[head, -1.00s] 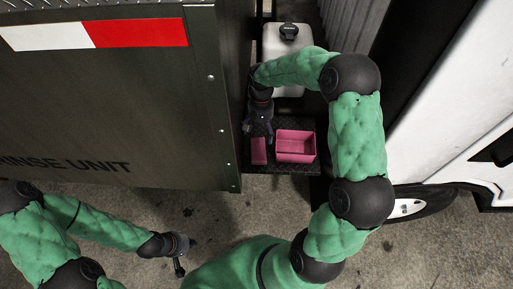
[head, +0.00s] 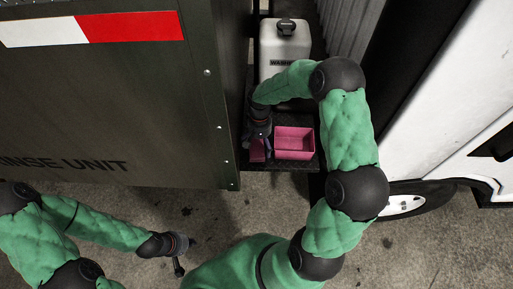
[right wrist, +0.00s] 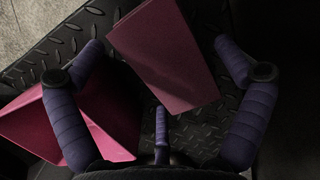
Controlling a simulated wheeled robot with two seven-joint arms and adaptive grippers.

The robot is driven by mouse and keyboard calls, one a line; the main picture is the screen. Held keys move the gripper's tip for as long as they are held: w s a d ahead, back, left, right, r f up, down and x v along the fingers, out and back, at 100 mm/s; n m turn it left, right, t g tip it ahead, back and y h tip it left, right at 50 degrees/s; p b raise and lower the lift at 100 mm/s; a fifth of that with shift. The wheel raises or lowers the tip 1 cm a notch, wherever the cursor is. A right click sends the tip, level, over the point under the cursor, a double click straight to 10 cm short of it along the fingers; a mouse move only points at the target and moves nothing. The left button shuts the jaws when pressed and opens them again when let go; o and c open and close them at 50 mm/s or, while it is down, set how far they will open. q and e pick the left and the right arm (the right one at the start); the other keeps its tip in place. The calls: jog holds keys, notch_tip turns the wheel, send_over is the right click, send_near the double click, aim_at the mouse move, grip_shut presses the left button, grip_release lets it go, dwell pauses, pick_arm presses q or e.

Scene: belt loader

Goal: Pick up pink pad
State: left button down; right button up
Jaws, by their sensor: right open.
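The pink pad (head: 258,154) is a small flat block lying on the dark tread-plate step, left of the pink box. In the right wrist view the pad (right wrist: 168,60) lies tilted between my spread fingers. My right gripper (head: 259,146) is open just above the pad, partly covering it in the head view; its fingers (right wrist: 160,45) stand on either side of the pad with gaps showing. Contact cannot be told. My left gripper (head: 181,256) hangs over the concrete floor at lower left, far from the pad; its finger opening is unclear.
An open pink box (head: 294,143) stands right beside the pad and also shows under my left-hand finger in the wrist view (right wrist: 65,125). A white jug (head: 284,48) stands behind. The rinse unit wall (head: 110,100) closes the left; a white vehicle (head: 440,100) is at right.

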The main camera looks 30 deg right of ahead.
aim_at(260, 145)
jog(key=c, duration=1)
jog(key=shift+c, duration=0.2)
jog(key=shift+r, duration=0.1)
notch_tip(260, 145, up, 10)
jog(key=p, duration=0.1)
